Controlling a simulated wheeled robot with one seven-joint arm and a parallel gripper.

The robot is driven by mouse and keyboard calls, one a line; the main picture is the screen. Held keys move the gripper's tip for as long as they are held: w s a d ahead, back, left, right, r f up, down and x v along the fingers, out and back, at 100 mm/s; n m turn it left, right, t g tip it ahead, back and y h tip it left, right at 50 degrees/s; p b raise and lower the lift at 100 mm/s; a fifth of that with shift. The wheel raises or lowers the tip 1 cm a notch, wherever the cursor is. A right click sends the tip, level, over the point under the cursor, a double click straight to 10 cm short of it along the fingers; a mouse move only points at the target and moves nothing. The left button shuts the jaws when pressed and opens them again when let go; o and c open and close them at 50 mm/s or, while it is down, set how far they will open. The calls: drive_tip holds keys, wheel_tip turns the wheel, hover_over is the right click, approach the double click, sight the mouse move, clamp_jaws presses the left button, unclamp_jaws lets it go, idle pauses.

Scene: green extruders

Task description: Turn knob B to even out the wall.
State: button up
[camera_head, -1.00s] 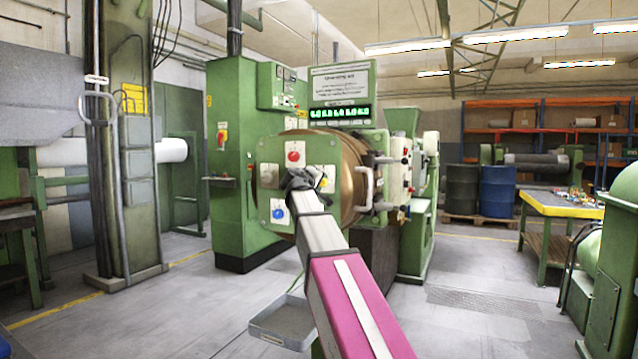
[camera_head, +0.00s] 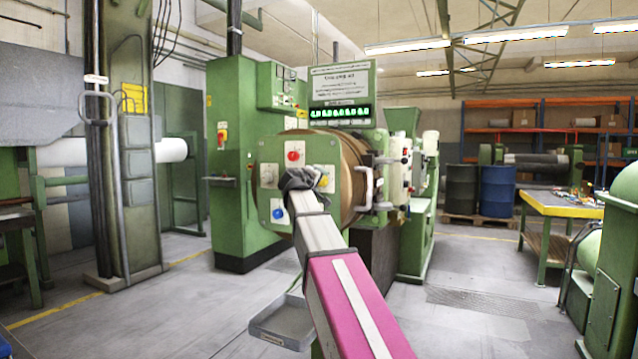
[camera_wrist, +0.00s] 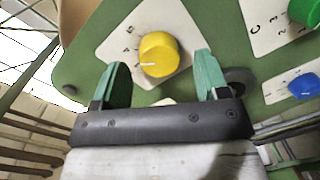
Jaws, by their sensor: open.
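In the wrist view, a yellow knob (camera_wrist: 159,54) with a white pointer line sits on a pale numbered plate on the green machine face. No letter B is readable. My gripper (camera_wrist: 160,82) is open, one green finger on each side of the yellow knob's near edge; I cannot tell if either finger touches it. In the head view my gripper's wrist (camera_head: 302,180) covers part of the round die face, and its fingers are hidden. The yellow knob (camera_head: 323,181) shows just beside it. A green-digit display (camera_head: 340,113) above the face is too small to read.
A green knob (camera_wrist: 305,12) by a letter C and a blue knob (camera_wrist: 303,86) lie to the right in the wrist view. A red knob (camera_head: 293,156) is above my wrist in the head view. Handles (camera_head: 378,182) stick out right.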

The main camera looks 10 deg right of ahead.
drive_tip(key=v, duration=0.9)
drive_tip(key=shift+s+a, duration=0.2)
drive_tip(key=shift+s, duration=0.15)
drive_tip(key=s+d+f+m+g+y, duration=0.1)
drive_tip(key=s+d+f+g+y, duration=0.15)
drive_tip(key=f, duration=1.45)
drive_tip(key=s+d+f+g+y, duration=0.15)
drive_tip(key=f+g, duration=0.25)
drive_tip(key=f, duration=1.3)
drive_tip(key=s+f+m+g+y, duration=0.1)
drive_tip(key=s+f+g+y, duration=0.1)
drive_tip(key=s+f, duration=0.4)
drive_tip(key=s+a+f+m+g+y, duration=0.1)
drive_tip(key=s+f, duration=0.5)
drive_tip(key=f, duration=0.7)
drive_tip(key=s+a+f+m+g+y, duration=0.1)
drive_tip(key=s+f+g+y, duration=0.2)
drive_tip(key=s+f, duration=0.3)
wheel_tip(320, 180, down, 4)
drive_tip(key=shift+m+g+y, duration=0.3)
drive_tip(key=shift+g+y, duration=0.1)
drive_tip(key=shift+g, duration=0.05)
